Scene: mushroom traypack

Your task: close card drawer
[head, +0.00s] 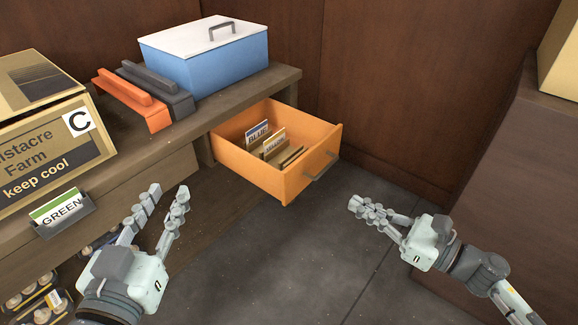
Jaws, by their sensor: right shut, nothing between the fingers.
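The card drawer (262,173) is an orange wooden box pulled out from under the right end of the wooden bench. It has a grey bar handle (321,167) on its front face. Inside stand a blue-labelled card (257,134), a yellow-labelled card (274,144) and another card partly hidden. My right gripper (362,207) is shut and empty, to the right of and below the drawer front, apart from the handle. My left gripper (168,196) is open and empty, in front of the bench, left of the drawer.
The bench (150,150) carries a blue box with a white lid (205,50), orange and grey tool-like pieces (132,98) and a cardboard carton (45,135). A GREEN card (60,208) sits in a holder on the bench front. Packed trays (40,300) lie below. Dark floor (290,260) is clear between my grippers.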

